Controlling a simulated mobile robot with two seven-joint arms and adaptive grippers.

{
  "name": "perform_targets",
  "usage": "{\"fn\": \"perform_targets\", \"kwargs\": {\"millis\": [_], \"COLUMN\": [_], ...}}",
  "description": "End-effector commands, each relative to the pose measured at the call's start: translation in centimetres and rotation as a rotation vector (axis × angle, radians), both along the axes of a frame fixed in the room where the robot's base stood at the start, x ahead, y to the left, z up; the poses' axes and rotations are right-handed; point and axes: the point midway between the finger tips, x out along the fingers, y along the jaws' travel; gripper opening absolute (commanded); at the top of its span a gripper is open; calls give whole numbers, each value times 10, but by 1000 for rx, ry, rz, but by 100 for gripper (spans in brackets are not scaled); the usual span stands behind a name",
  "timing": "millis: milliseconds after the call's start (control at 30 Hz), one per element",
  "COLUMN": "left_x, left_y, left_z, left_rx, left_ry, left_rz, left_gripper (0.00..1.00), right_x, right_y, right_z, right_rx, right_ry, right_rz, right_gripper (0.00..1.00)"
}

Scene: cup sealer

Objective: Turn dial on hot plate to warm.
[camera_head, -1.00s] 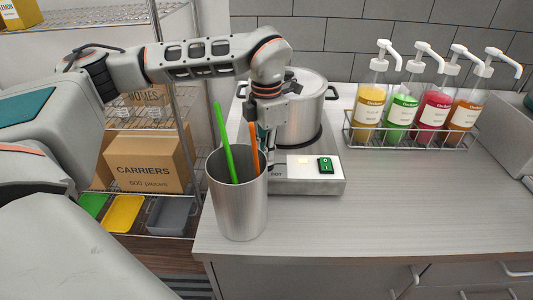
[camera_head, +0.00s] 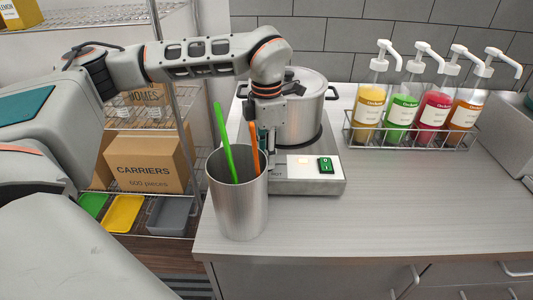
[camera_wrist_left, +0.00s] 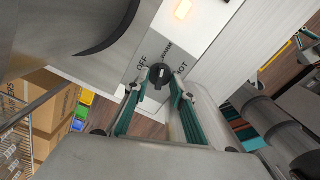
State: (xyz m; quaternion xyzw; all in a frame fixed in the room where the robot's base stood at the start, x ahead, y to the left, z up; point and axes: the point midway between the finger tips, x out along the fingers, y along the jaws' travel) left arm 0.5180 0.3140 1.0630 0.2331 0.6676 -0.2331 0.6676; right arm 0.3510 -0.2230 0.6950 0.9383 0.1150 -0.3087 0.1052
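The hot plate (camera_head: 309,182) is a steel box on the counter with a green switch (camera_head: 326,166) and a lit square lamp (camera_head: 304,161). Its black dial (camera_wrist_left: 160,74) shows in the left wrist view, with OFF to its left, a warm label above and HOT to its right; its exact setting is unclear. My left gripper (camera_wrist_left: 157,88) has its teal-padded fingers apart, one on each side of the dial. I cannot tell whether they touch it. In the head view, the cup hides the dial and part of the gripper (camera_head: 264,140).
A steel cup (camera_head: 240,208) with a green and an orange straw stands close in front of the gripper. A lidded pot (camera_head: 298,110) sits on the hot plate. A rack of pump bottles (camera_head: 412,140) stands at the back right. The front right counter (camera_head: 420,215) is clear.

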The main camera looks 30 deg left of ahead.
Motion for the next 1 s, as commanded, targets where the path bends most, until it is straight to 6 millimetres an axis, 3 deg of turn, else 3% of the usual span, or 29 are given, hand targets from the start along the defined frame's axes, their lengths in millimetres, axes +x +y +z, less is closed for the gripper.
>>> {"fn": "perform_targets", "kwargs": {"millis": [233, 367, 800, 1000], "left_x": [0, 1, 1, 0], "left_y": [0, 0, 0, 0], "left_z": [1, 11, 94, 115], "left_rx": [0, 0, 0, 0], "left_ry": [0, -4, -4, -1], "left_rz": [0, 0, 1, -1], "left_gripper": [24, 24, 24, 24], "right_x": [-1, -1, 0, 0], "right_y": [1, 0, 0, 0], "right_z": [-1, -1, 0, 0], "right_rx": [1, 0, -1, -1], "right_ry": [3, 2, 0, 0], "right_rz": [-1, 1, 1, 1], "right_gripper": [0, 0, 0, 0]}}
